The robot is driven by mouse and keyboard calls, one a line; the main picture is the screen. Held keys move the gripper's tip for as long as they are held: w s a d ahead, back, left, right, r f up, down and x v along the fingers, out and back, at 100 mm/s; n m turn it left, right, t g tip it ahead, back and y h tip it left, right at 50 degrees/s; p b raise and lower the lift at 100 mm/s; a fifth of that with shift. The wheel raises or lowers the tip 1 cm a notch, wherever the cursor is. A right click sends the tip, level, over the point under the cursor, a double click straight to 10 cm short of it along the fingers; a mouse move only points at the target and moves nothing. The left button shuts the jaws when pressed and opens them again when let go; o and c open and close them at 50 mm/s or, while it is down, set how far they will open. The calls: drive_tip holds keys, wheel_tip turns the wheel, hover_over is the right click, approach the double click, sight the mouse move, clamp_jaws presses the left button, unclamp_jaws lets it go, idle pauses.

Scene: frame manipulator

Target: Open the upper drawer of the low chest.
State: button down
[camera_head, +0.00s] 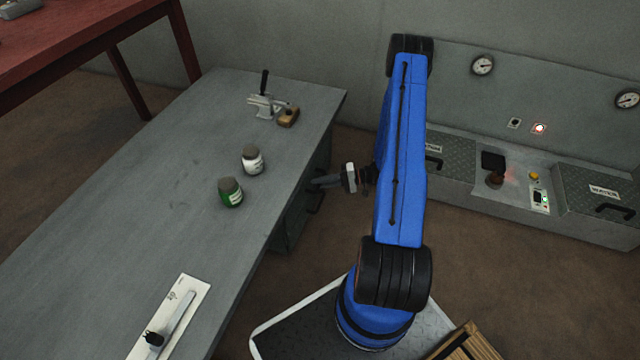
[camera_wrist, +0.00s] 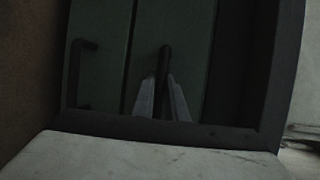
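The upper drawer (camera_wrist: 196,50) is the right-hand one and looks closed. Its dark bar handle (camera_wrist: 165,56) lies between the two pale fingers of my gripper (camera_wrist: 163,88), which look closed on it. In the head view my gripper (camera_head: 324,181) reaches the chest's side from the right. The lower drawer's handle (camera_wrist: 76,72) is free and also shows in the head view (camera_head: 316,204).
A wooden crate (camera_head: 466,346) is at the bottom. Floor (camera_head: 300,275) beside the drawers is clear.

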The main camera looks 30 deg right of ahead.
drive_tip(key=shift+d, duration=0.1)
drive_tip(key=s+d, duration=1.6)
drive_tip(key=s, duration=0.4)
drive_tip(key=shift+s, duration=0.35)
drive_tip(key=c, duration=2)
unclamp_jaws()
drive_tip(key=shift+c, duration=0.2)
drive_tip(key=shift+d, duration=0.15)
drive_tip(key=v, duration=1.7)
drive_tip(key=shift+s+d+r, duration=0.1)
